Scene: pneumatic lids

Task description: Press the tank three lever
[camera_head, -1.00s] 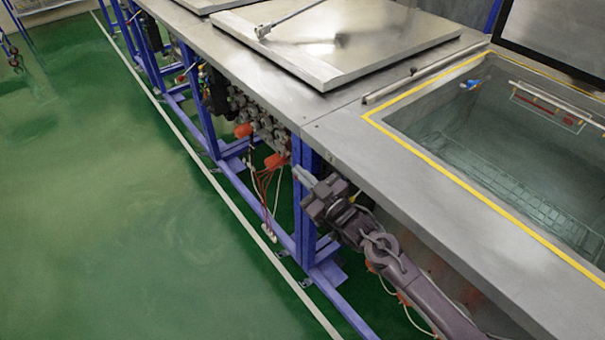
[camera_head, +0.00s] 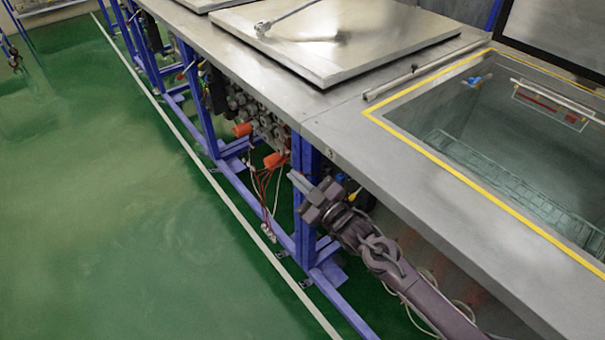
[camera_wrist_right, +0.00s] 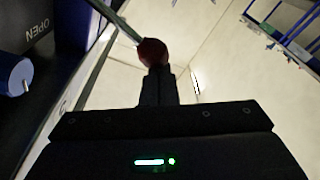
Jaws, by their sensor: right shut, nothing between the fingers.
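In the right wrist view, a lever with a dark red ball knob (camera_wrist_right: 152,52) and a thin metal rod stands right at the tips of my right gripper (camera_wrist_right: 157,75). Its fingers are together and hold nothing; I cannot tell whether they touch the knob. In the head view my right gripper (camera_head: 299,182) is below the bench edge, beside a blue frame post; the lever cannot be made out there. A small mark like a 3 (camera_head: 331,153) is on the bench edge above it. The open tank (camera_head: 405,122) has a yellow border. My left gripper is out of view.
In the wrist view, a dark panel marked OPEN (camera_wrist_right: 50,35) and a blue cylinder (camera_wrist_right: 14,80) are at left. In the head view, valves with orange parts (camera_head: 274,160) and hanging cables are under the bench (camera_head: 330,118). The green floor (camera_head: 110,220) at left is clear.

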